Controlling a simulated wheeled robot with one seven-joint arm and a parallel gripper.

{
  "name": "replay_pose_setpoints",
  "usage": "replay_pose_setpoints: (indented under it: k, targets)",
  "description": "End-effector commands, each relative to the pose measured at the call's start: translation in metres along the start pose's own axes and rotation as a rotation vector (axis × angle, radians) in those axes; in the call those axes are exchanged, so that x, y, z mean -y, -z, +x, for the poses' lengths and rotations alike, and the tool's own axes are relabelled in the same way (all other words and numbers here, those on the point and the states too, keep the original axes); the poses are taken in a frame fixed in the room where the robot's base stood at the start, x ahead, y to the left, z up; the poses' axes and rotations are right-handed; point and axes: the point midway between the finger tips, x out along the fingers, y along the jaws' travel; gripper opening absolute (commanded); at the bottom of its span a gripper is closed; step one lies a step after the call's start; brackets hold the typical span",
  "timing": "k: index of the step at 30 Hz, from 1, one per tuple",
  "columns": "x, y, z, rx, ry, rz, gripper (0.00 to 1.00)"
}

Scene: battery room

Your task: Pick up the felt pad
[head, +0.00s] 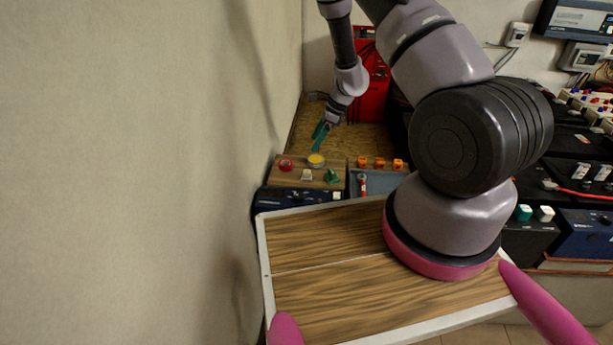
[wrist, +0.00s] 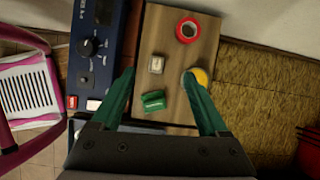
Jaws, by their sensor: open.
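My gripper (wrist: 158,73) has green fingers and is open and empty, above a wooden board (wrist: 165,35). It also shows in the head view (head: 321,132), at the far end of my arm. Between the fingertips in the wrist view is a small beige block (wrist: 156,65) with a pale top. A green piece (wrist: 153,101) lies nearer the gripper's palm. A yellow round piece (wrist: 201,77) is partly hidden by the right finger. A red ring (wrist: 188,30) lies farther off. I cannot tell for certain which of these is the felt pad.
A dark blue unit with a knob (wrist: 92,46) stands left of the board in the wrist view. In the head view, a tray with orange pieces (head: 379,163) is to the right, a red case (head: 371,85) behind, and a wall (head: 150,170) close on the left.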

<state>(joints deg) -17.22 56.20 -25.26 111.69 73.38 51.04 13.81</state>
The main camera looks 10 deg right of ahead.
Motion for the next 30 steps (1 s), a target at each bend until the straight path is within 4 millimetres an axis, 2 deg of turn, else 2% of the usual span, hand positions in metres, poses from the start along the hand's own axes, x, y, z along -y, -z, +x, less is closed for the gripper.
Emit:
replay_pose_setpoints:
  k: [1,6,15,23,30]
  targets:
    - [-0.002,0.012,0.015,-0.018,-0.005,0.025,0.78]
    - [-0.003,0.030,0.037,-0.042,-0.002,0.068,0.78]
    - [-0.003,0.033,0.080,-0.045,-0.002,0.072,0.78]
    - [-0.004,0.032,0.102,-0.044,-0.003,0.070,0.78]
    - [-0.006,0.032,0.137,-0.045,-0.002,0.070,0.78]
